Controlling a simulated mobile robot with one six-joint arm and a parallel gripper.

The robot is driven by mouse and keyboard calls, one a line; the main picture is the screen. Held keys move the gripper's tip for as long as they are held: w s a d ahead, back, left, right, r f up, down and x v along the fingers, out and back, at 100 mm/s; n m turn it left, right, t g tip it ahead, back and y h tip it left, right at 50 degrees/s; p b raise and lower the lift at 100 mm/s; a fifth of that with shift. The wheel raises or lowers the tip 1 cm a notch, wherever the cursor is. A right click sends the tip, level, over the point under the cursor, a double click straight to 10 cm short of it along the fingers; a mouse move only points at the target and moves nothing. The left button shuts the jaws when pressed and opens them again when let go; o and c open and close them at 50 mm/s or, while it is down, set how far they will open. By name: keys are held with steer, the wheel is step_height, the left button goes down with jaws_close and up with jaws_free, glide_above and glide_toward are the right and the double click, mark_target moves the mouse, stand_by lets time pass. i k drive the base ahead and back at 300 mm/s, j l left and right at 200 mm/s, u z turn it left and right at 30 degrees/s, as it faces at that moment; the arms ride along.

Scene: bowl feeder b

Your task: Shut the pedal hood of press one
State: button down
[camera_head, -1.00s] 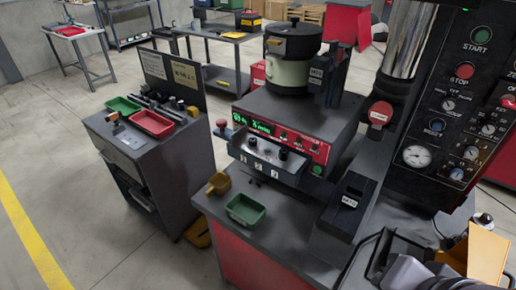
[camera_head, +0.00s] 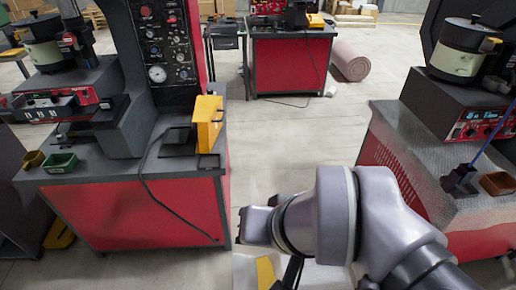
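A yellow-orange hood-like part (camera_head: 208,112) stands upright on the right end of the left red bench (camera_head: 150,215), beside the press's black control panel. I take it for the pedal hood; it looks raised, but its hinge and inside are not clear. My arm's grey links reach in from the lower right. The dark end of my arm, with my gripper (camera_head: 252,224), is in front of the bench's right side, lower in the picture and apart from the hood. The fingers are too unclear to show whether they are open or shut.
A dark cable (camera_head: 160,198) hangs down the bench front. A green tray (camera_head: 60,163) sits at the bench's left. Another press bench (camera_head: 450,190) stands at the right and one (camera_head: 290,65) at the back. Grey floor (camera_head: 300,135) lies free between them.

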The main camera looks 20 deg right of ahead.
mark_target(208, 112)
steer(key=k+l, duration=0.15)
steer(key=i+j, duration=0.75)
steer(key=i, duration=0.15)
